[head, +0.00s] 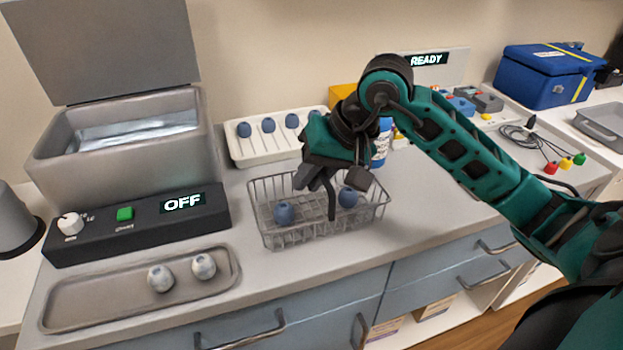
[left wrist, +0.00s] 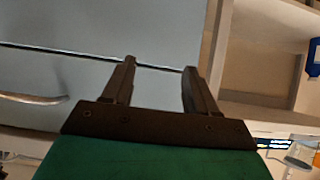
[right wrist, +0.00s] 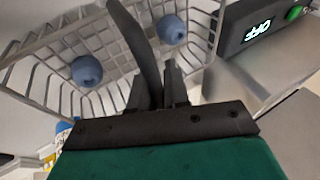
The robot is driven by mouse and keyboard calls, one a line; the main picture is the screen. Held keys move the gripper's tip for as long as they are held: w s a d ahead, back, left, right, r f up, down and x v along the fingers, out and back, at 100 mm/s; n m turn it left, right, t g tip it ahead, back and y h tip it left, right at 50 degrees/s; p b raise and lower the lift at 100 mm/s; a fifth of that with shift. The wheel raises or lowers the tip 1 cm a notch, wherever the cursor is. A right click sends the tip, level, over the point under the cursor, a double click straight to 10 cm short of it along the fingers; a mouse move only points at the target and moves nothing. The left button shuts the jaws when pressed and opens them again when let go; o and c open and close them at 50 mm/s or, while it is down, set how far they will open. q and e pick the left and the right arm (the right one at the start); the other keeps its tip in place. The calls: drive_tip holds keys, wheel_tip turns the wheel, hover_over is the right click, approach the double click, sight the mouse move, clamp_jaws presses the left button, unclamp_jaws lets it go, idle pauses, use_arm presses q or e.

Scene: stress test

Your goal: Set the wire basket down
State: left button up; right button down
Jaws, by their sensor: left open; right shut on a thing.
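The wire basket (head: 315,231) is a grey open mesh box at the middle of the counter, with two blue round-topped items (head: 284,213) inside. It looks level, at or just above the counter top; I cannot tell if it touches. My right gripper (head: 335,181) is over the basket, shut on its dark handle (right wrist: 137,40). In the right wrist view the basket (right wrist: 45,45) lies beyond the fingers. My left gripper (left wrist: 160,68) is open and empty in the left wrist view, facing a blue-grey cabinet front; it is not in the head view.
A grey bath with raised lid (head: 130,150) and an OFF panel (head: 140,225) stands left. A shallow tray (head: 100,308) with two pale round items is at front left. A white rack (head: 245,155) with blue-topped items is behind the basket. Counter is clear right of the basket.

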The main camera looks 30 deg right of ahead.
drive_tip(key=shift+f, duration=0.25)
drive_tip(key=shift+f+b, duration=0.2)
drive_tip(key=shift+b, duration=0.1)
drive_tip(key=c, duration=1.1)
unclamp_jaws()
